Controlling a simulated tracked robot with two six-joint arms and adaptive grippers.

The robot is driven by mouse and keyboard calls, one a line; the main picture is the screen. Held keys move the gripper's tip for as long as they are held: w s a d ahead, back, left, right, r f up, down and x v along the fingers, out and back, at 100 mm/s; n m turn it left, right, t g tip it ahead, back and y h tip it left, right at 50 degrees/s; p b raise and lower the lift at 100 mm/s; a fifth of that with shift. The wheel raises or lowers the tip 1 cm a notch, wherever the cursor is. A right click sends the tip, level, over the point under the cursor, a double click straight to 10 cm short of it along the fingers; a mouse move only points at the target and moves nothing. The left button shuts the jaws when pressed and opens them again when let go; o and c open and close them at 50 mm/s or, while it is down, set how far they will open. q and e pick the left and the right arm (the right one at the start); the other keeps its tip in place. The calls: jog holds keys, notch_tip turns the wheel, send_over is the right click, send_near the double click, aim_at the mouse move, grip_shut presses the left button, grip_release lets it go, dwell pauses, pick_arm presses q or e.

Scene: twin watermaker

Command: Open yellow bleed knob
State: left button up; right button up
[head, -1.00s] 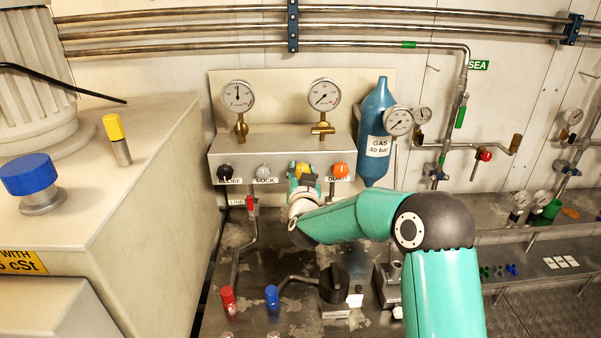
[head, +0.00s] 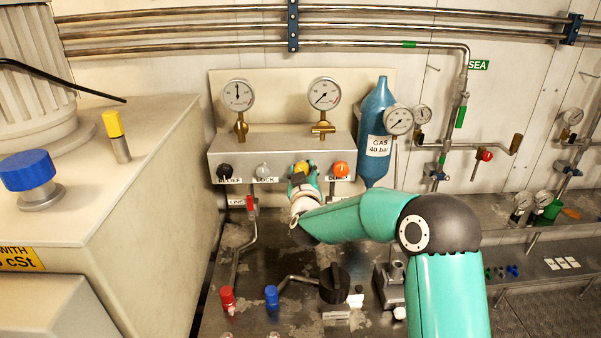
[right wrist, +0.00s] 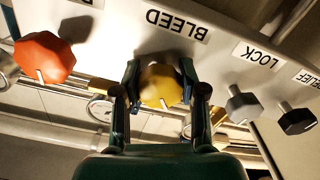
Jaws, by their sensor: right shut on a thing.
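The yellow bleed knob (head: 303,167) is on the front of the panel box (head: 281,150), between a grey knob and an orange one. In the right wrist view the yellow knob (right wrist: 161,86) sits between the two fingers, under the upside-down BLEED label (right wrist: 177,25). My right gripper (head: 303,177) is shut on the knob, with one finger on each side of it; it also shows in the right wrist view (right wrist: 160,85). The gripper hides part of the knob in the head view. My left gripper is not in view.
The grey LOCK knob (head: 263,171) and orange knob (head: 341,170) flank the yellow one closely. A black knob (head: 224,171) is farther left. Two gauges (head: 238,95) rise above the box, and a blue gas bottle (head: 376,120) stands to its right.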

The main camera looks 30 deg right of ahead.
jog(key=n, duration=0.4)
jog(key=n+p, duration=0.1)
jog(key=shift+r+n, duration=0.35)
jog(key=shift+n, duration=0.05)
jog(key=n+p, duration=0.1)
jog(key=n, duration=0.3)
jog(key=shift+n, duration=0.4)
jog(key=shift+a, duration=0.1)
jog(key=o, duration=0.8)
jog(key=shift+f, duration=0.1)
jog(key=o, duration=0.4)
jog(key=shift+w+f, duration=0.1)
jog(key=shift+w, duration=0.1)
jog(key=shift+c, duration=0.2)
jog(key=shift+s, duration=0.1)
jog(key=shift+s, duration=0.1)
